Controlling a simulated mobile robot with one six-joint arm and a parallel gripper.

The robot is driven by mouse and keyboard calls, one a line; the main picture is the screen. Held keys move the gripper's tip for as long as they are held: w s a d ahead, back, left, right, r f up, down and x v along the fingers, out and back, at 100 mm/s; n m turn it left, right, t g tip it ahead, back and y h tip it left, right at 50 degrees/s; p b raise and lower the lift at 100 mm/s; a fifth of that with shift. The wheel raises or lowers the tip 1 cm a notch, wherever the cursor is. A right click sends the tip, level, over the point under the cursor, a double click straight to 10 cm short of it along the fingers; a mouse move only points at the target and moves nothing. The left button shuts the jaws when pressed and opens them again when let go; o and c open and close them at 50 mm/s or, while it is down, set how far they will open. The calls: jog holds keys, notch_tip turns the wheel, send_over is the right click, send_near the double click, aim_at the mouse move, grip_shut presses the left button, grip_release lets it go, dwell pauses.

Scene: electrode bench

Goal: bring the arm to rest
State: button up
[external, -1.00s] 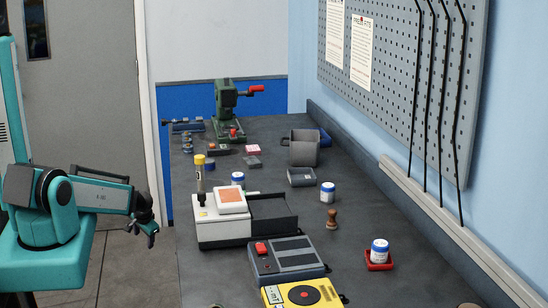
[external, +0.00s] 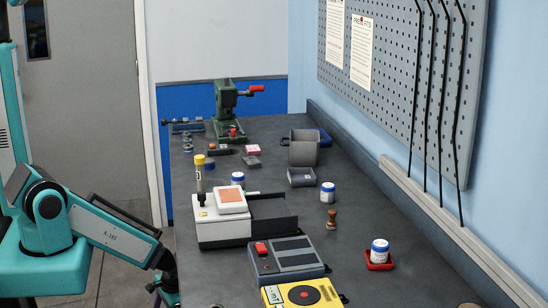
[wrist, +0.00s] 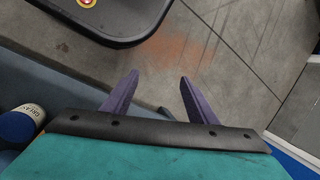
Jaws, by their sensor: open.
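My gripper (wrist: 158,77) is open in the wrist view, with its two purple fingers spread apart. Nothing is between the fingers, and bare floor shows beyond them. In the external view my gripper (external: 160,292) hangs low beside the left edge of the bench, at the end of my teal arm, which slopes down to the right. Its fingers are small and dark there, and partly out of sight.
The dark bench (external: 215,280) holds a white device (external: 225,232), a grey device (external: 287,260) and a yellow device (external: 303,294) near my arm. A jar (wrist: 22,123) lies at the wrist view's left edge. Floor left of the bench looks clear.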

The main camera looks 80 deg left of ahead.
jog(key=d+r+m+g+h, duration=0.1)
jog(key=d+m, duration=0.1)
jog(key=d, duration=1)
jog(key=d+r+m+g+h+p, duration=0.1)
jog(key=d+m, duration=0.1)
jog(key=d, duration=1)
jog(key=shift+w+d+r+m, duration=0.2)
jog(key=shift+d+r+m, duration=0.05)
jog(key=shift+r+m, duration=0.15)
